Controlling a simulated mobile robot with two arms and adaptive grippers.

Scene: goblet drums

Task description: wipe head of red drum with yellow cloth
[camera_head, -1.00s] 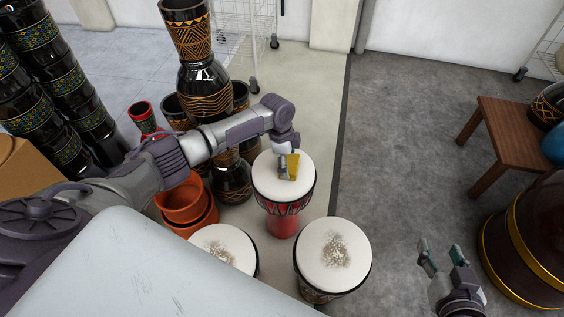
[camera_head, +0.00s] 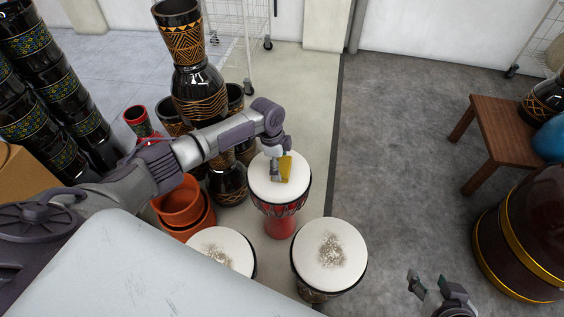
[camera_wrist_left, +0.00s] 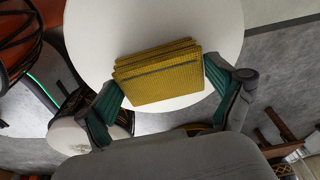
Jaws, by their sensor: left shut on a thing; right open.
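The red drum (camera_head: 281,226) stands upright with a white head (camera_head: 298,172); the part of the head that shows looks clean. The head also fills the upper middle of the left wrist view (camera_wrist_left: 150,30). My left gripper (camera_head: 279,178) is shut on the folded yellow cloth (camera_head: 286,167), at the drum head. In the left wrist view the cloth (camera_wrist_left: 160,73) is between the two green-padded fingers, over the head; I cannot tell whether it touches. My right gripper (camera_head: 427,284) is open and empty above the grey floor at the lower right.
Two more drums with greyish smudges on their white heads, one at front right (camera_head: 330,257) and one at front left (camera_head: 222,250), stand close by. Orange pots (camera_head: 180,206) and black patterned drums (camera_head: 187,35) crowd the left. A wooden bench (camera_head: 500,130) stands right. The grey floor between is clear.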

